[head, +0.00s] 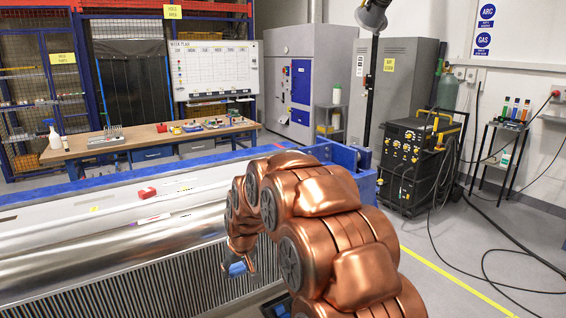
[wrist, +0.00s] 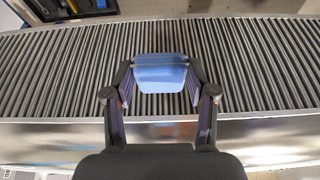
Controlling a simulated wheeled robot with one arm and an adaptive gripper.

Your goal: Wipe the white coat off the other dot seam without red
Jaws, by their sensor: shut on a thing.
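My gripper (wrist: 160,82) is shut on a blue pad (wrist: 160,70), which sits between the two dark fingers in the wrist view. The pad is in front of the dark ribbed face of a long workpiece; I cannot tell whether it touches. In the head view the pad (head: 238,269) shows small below my copper arm. The workpiece (head: 60,257) has a shiny, rounded metal upper part. Pale white patches (head: 150,219) lie along its top. The seams and dots are too small to tell apart.
A blue frame (head: 343,156) bounds the workpiece. A wooden bench (head: 150,137) with tools and a spray bottle stands behind. A black welding machine (head: 408,165) and loose cables are on the right.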

